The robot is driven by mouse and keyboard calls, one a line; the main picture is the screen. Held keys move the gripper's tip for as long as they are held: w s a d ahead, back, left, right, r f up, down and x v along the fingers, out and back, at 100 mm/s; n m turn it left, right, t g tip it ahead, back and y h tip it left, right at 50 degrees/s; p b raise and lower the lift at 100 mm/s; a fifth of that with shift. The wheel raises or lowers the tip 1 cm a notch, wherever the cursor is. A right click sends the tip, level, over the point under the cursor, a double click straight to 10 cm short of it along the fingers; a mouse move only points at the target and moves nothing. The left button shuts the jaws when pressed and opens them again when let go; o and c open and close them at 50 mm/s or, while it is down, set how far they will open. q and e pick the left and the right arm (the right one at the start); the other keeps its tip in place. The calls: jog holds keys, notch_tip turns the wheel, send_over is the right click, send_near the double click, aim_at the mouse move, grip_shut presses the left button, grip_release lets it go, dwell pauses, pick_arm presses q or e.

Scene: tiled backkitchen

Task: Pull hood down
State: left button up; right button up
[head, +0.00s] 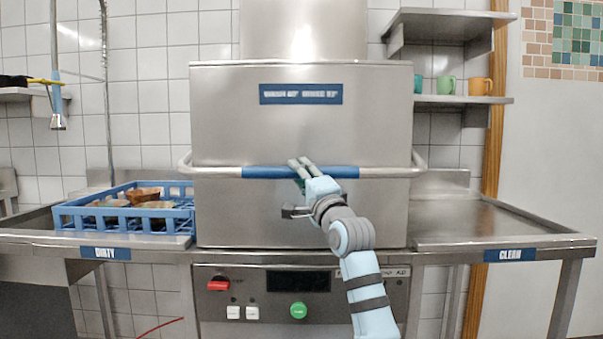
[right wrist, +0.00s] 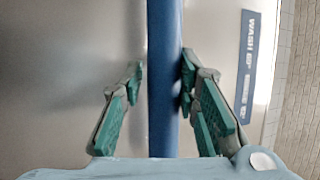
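The steel dishwasher hood (head: 300,115) is in the middle of the head view. Its lower edge is level with the counter between the two side tables. A bar handle (head: 215,172) with a blue grip sleeve (head: 262,172) runs across its front. In the right wrist view the blue sleeve (right wrist: 164,80) runs between the two green-padded fingers. The left finger stands apart from it; the right finger is close to it, and I cannot tell whether they touch. My left gripper is not in view.
A blue rack (head: 125,212) with dishes stands on the dirty table at left. The clean table (head: 490,218) at right is bare. The control panel (head: 260,285) is below the hood. Shelves with cups (head: 446,85) hang at right; a spray tap (head: 57,121) hangs at left.

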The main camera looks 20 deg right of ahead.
jog(key=o, duration=0.4)
jog(key=shift+w+f, duration=0.25)
jog(key=shift+f, duration=0.3)
jog(key=shift+c, duration=0.2)
jog(key=shift+r, duration=0.15)
jog(key=shift+s, duration=0.1)
jog(key=v, duration=1.1)
jog(key=shift+s, duration=0.4)
